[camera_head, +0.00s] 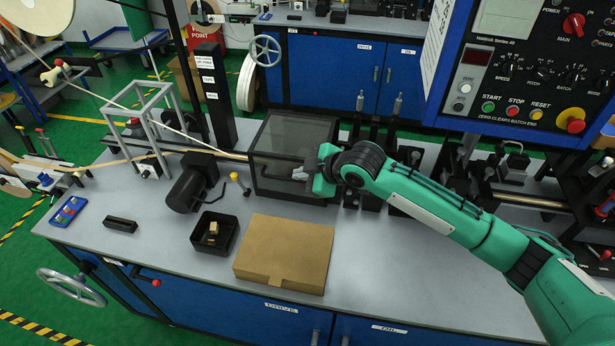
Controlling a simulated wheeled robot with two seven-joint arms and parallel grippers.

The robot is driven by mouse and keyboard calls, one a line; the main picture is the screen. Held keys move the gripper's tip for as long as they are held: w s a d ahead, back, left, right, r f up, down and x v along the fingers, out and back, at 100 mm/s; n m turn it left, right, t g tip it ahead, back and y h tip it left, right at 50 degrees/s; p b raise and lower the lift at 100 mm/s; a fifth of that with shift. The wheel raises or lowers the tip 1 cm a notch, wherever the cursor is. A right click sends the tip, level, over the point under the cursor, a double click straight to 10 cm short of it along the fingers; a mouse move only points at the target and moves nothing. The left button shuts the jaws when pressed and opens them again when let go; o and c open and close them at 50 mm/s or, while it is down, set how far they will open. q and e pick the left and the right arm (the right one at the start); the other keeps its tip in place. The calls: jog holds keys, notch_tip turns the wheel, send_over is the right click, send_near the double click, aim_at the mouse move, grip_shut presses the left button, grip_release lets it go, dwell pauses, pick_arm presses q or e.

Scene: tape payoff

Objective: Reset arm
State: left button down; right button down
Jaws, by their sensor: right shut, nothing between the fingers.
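My right arm (440,207) comes in from the right, green with dark joints. My right gripper (302,174) is at its end, in front of the dark clear-sided box (290,133) on the grey bench (385,270). The gripper is shut and empty. From this angle I cannot tell whether it touches the box. My left gripper is not in view.
A cardboard box (285,253), a black tray (214,234) with small tan blocks, and a dark motor (190,186) stand on the bench. A control panel (530,70) hangs at upper right. The bench's front right is clear.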

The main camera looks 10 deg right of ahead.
jog(key=s+d+f+m+h, duration=0.1)
jog(key=s+f+m, duration=0.2)
jog(key=s, duration=0.4)
jog(key=s+d+f+m, duration=0.15)
jog(key=s+f, duration=0.25)
jog(key=s, duration=0.4)
jog(key=s+d+f+m+g+h, duration=0.25)
jog(key=s+d+f+m, duration=0.2)
jog(key=s+d, duration=0.5)
jog(key=s+d+f+m+g+h, duration=0.1)
jog(key=s+d+f+m+h, duration=0.4)
jog(key=s, duration=0.7)
notch_tip(320, 180, down, 30)
jog(key=g+y, duration=0.1)
jog(key=s+d+f, duration=0.2)
jog(key=s+f, duration=0.7)
jog(key=s+d+f+g+b, duration=0.1)
jog(key=s+d+f, duration=0.1)
jog(key=s+f, duration=0.8)
jog(key=shift+f, duration=0.2)
jog(key=shift+s+g, duration=0.1)
jog(key=shift+g, duration=0.15)
